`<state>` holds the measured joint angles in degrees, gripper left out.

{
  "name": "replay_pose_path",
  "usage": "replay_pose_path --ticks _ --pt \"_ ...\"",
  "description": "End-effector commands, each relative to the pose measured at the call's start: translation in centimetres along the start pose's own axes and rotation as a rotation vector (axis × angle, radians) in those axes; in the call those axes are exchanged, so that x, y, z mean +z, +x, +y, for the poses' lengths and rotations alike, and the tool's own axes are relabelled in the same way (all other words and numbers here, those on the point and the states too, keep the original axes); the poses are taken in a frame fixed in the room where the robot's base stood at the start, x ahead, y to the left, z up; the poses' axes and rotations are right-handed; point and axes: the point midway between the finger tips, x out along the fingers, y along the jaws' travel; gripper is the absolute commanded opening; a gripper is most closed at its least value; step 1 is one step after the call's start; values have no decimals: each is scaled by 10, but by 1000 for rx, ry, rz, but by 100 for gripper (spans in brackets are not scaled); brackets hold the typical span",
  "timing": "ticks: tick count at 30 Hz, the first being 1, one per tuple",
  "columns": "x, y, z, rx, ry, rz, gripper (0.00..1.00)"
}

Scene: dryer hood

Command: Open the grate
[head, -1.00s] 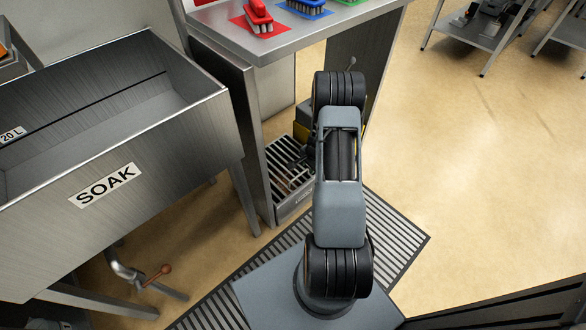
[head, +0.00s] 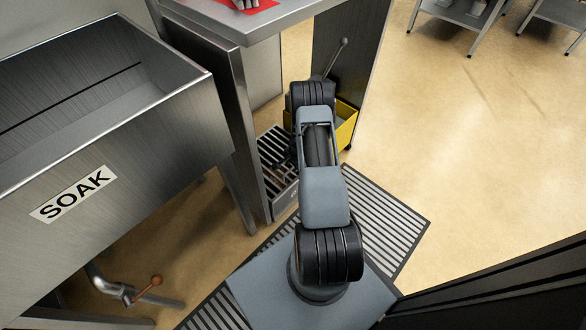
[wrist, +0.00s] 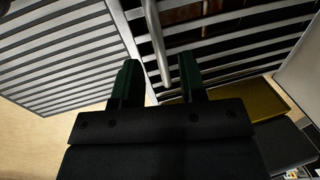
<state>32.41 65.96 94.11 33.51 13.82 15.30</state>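The grate (head: 274,150) is a set of pale metal bars over a dark opening, low under the counter in the head view; my arm covers its right part. In the wrist view the barred grate (wrist: 235,45) fills the upper right, and it looks closed. A thin metal bar (wrist: 154,40) runs along its left side, with its lower end between my fingertips. My gripper (wrist: 159,75) is open, with dark green fingers apart on either side of that bar's end. I cannot tell whether either finger touches it.
A slatted floor mat (head: 385,225) lies below my arm. The SOAK sink (head: 160,125) stands left, with a pipe and red-handled valve (head: 150,287) beneath. A yellow bucket (head: 347,122) stands behind my arm. The counter (head: 225,22) overhangs the grate. Open floor (head: 480,150) lies right.

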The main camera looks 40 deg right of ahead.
Motion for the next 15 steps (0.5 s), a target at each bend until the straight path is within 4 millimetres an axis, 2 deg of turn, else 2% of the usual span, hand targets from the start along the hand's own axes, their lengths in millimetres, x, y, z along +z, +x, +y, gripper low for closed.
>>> replay_pose_path --ticks 1,6,15 --pt "0 8 0 0 -1 0 38" --pt "1 17 -1 0 -2 0 38" --pt "1 19 -1 0 -2 0 38"
